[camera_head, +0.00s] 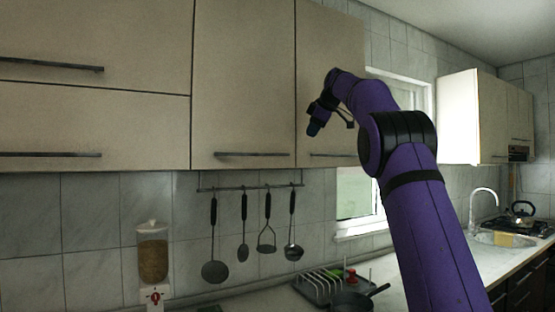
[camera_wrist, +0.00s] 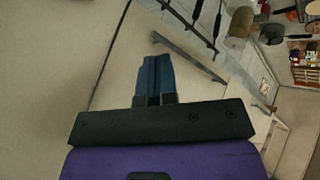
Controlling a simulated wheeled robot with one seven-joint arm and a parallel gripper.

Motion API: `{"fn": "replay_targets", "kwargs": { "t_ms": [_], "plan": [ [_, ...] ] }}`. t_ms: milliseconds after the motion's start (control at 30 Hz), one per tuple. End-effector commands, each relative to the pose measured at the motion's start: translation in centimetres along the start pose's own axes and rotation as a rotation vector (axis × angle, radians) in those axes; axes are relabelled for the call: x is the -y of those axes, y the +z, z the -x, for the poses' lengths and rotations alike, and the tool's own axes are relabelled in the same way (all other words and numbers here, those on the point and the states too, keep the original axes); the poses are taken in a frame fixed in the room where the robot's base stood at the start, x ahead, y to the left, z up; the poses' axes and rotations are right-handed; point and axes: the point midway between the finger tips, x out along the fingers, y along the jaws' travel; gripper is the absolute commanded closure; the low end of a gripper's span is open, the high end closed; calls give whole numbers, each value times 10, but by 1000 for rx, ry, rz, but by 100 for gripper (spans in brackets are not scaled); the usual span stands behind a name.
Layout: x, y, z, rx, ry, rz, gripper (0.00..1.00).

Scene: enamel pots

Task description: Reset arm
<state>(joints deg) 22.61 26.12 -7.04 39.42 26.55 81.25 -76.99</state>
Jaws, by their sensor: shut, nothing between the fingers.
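My purple arm rises from the lower right in the head view and bends over at the top. My gripper (camera_head: 315,127) hangs at its end in front of the beige upper cabinets (camera_head: 243,85). In the wrist view my gripper (camera_wrist: 155,62) shows two blue fingers pressed together with nothing between them. A dark cabinet handle (camera_wrist: 188,55) lies just beyond the fingers in that view; I cannot tell the exact gap.
Several utensils hang from a rail (camera_head: 250,187) below the cabinets. A grain dispenser (camera_head: 153,262), a dish rack (camera_head: 325,283) and a dark pan (camera_head: 352,300) stand on the counter. A sink (camera_head: 500,238) and a kettle (camera_head: 522,209) are at the right. A window (camera_head: 357,195) is behind my arm.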

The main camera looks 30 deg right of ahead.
Motion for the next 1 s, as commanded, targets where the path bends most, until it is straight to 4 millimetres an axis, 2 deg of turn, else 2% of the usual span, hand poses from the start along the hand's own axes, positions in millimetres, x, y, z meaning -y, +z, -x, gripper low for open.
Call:
{"fn": "replay_targets", "kwargs": {
  "t_ms": [233, 367, 467, 667, 867, 1000],
  "plan": [
    [3, -2, 3, 0, -2, -10, 100],
    [22, -8, 13, 7, -10, -68, 100],
    [49, -16, 24, 16, -20, -143, 100],
    [119, -22, 42, 48, -42, -307, 100],
    [200, -16, 55, 86, -56, -452, 100],
    [261, -4, 60, 116, -62, -543, 100]
  ]
}}
